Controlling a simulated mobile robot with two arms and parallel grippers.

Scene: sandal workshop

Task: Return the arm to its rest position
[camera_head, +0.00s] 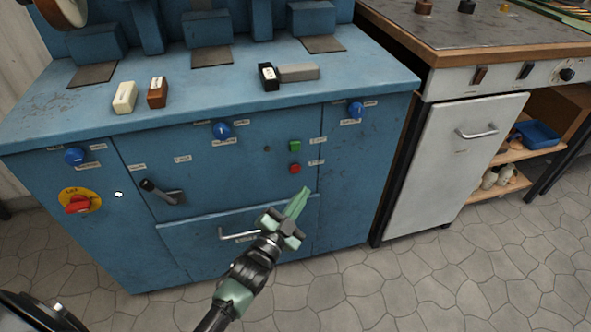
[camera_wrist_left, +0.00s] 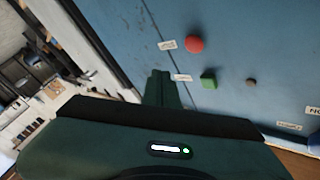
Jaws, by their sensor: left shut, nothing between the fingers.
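My left gripper (camera_head: 299,203) is shut and empty. It is held up in front of the blue machine, a little below the red button (camera_head: 295,168) and the green button (camera_head: 295,146). In the left wrist view the shut fingers (camera_wrist_left: 161,88) point at the blue panel, with the red button (camera_wrist_left: 195,44) and the green button (camera_wrist_left: 208,79) beyond them. I cannot tell whether the fingertips touch the panel; they look apart from it. My right gripper is not in view.
The blue machine (camera_head: 230,190) has a drawer handle (camera_head: 240,237), a black lever (camera_head: 160,192) and a red-yellow switch (camera_head: 79,202). Small blocks lie on its top. A white cabinet (camera_head: 450,165) stands at the right. The tiled floor (camera_head: 440,280) in front is clear.

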